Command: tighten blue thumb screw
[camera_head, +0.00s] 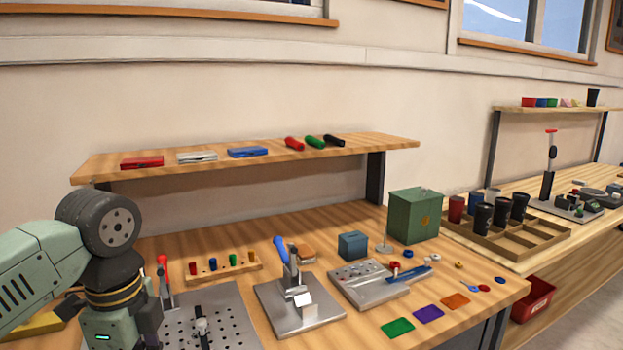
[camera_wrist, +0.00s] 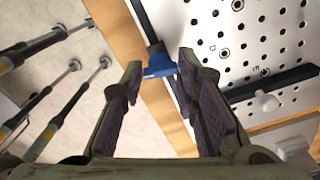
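The blue thumb screw (camera_wrist: 159,67) shows in the wrist view at the end of a dark bar, by the wooden edge of the bench and the perforated plate (camera_wrist: 235,35). My gripper (camera_wrist: 160,62) is open, with its two fingertips apart on either side of the screw in the picture. I cannot tell the depth between them, and no contact shows. In the head view, the perforated plate (camera_head: 225,318) lies at the lower left. My arm covers its left part, and the screw and fingertips do not show there.
A dark bar (camera_wrist: 285,82) with a pale knob (camera_wrist: 266,102) crosses the plate. A red-handled clamp (camera_head: 163,270) stands beside my wrist. A blue-handled press (camera_head: 298,300) stands right of the plate. A peg rack (camera_head: 222,268) lies behind it. A shelf (camera_head: 345,146) overhangs the back.

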